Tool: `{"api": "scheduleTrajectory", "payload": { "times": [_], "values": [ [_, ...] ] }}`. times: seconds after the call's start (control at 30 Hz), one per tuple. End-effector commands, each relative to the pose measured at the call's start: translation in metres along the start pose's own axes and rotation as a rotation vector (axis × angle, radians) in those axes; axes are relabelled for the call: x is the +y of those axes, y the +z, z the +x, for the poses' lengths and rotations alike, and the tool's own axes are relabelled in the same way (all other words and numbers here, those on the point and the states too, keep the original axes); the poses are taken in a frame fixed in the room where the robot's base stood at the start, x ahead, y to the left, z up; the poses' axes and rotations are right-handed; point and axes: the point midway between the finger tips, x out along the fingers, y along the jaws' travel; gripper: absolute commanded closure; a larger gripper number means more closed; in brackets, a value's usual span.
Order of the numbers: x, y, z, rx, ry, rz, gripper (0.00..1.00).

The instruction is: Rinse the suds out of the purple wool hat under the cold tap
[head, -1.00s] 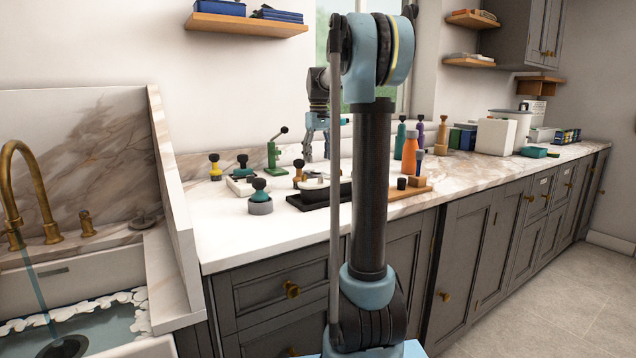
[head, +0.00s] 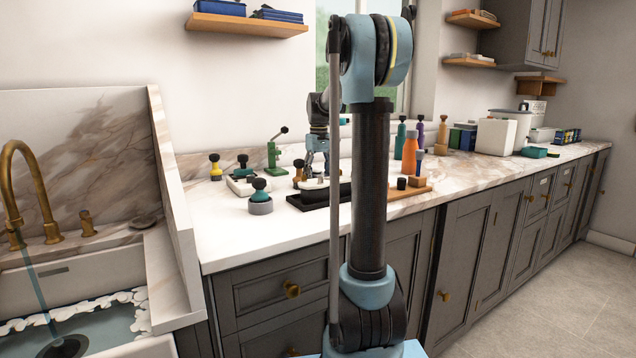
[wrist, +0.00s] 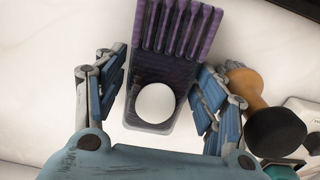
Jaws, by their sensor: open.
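My gripper (head: 317,165) is low over the counter, behind a dark tray. In the wrist view it is open (wrist: 158,100), with a finger on each side of a dark purple object (wrist: 140,75). That object has a row of upright ridges and a smooth white round thing (wrist: 155,103) at its near end. I cannot tell whether the fingers touch it. It does not look like a wool hat, and I see no wool hat in either view. A brass tap (head: 40,180) runs water into the sink (head: 60,275) at left. White suds (head: 80,308) float there.
An orange-brown and black knobbed tool (wrist: 262,105) lies close to the right finger. A green lever tool (head: 274,152), a dark tray (head: 322,195) and several bottles and stamps crowd the counter. The marble side panel (head: 172,190) divides sink from counter. The counter's front left is clear.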

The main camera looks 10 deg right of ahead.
Motion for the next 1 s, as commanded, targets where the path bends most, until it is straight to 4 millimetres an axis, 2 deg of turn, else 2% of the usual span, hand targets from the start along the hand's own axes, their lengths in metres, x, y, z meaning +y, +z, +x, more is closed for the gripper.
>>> {"api": "scheduleTrajectory", "payload": {
  "times": [0.03,0.17,0.27,0.3,0.5,0.63,1.0],
  "values": [
    [0.0,0.0,0.0,0.0,0.0,0.0,0.38],
    [0.001,0.0,0.0,0.0,0.0,0.001,0.68],
    [0.001,0.0,0.0,0.0,0.0,0.001,0.7],
    [0.001,0.0,0.0,0.0,0.0,0.001,0.74],
    [0.001,0.0,-0.002,0.0,0.0,0.002,0.74],
    [0.001,0.0,-0.012,0.0,0.0,0.002,0.74],
    [0.001,0.001,-0.074,0.0,0.0,0.002,0.74]
  ]
}}
